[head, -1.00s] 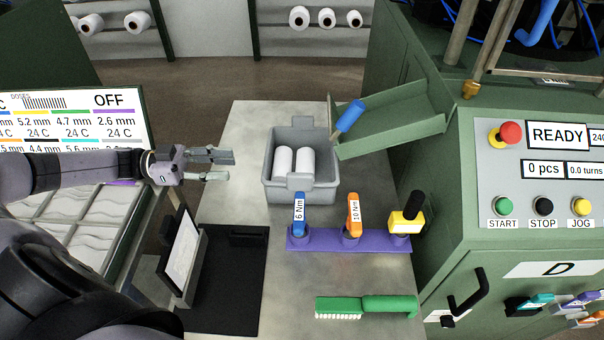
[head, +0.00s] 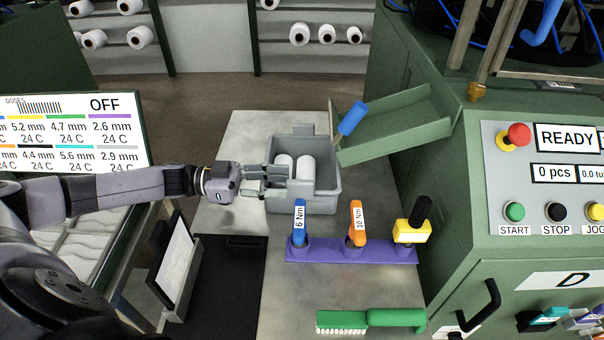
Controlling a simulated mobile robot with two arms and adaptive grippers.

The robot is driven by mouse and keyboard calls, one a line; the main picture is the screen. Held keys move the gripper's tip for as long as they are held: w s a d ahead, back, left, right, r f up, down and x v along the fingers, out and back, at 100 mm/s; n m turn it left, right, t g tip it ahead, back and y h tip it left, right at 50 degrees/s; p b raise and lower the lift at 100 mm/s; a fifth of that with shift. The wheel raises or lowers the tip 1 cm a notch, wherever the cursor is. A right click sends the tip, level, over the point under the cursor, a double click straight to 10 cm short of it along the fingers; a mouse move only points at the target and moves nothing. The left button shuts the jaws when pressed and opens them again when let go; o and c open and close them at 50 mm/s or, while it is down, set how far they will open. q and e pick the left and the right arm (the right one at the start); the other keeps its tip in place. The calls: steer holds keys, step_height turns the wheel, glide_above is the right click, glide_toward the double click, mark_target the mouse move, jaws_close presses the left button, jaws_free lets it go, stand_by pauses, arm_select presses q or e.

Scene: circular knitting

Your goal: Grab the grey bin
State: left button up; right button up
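The grey bin (head: 318,204) stands on the metal table, with white yarn cones (head: 305,168) inside. It has raised tabs at its front and back rims. My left gripper (head: 273,182) is at the bin's left side, with its fingers pointing right. The fingers are apart. The upper finger overlaps the bin's left rim in the head view, and the lower finger is close to the left wall. I cannot tell whether either touches it. My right gripper is not in view.
A green chute (head: 395,128) with a blue handle (head: 351,118) reaches over the bin's back right corner. A purple rack (head: 330,252) holding tools stands in front of the bin. A green brush (head: 395,318) lies nearer. A tilted tablet (head: 176,265) stands at left.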

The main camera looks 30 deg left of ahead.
mark_target(300, 181)
arm_select(q)
steer(key=b+x, duration=0.1)
steer(key=x, duration=0.4)
steer(key=shift+w+d+r, duration=0.1)
steer(key=shift+w, duration=0.1)
steer(key=shift+c, duration=0.4)
jaws_close()
stand_by(0.5)
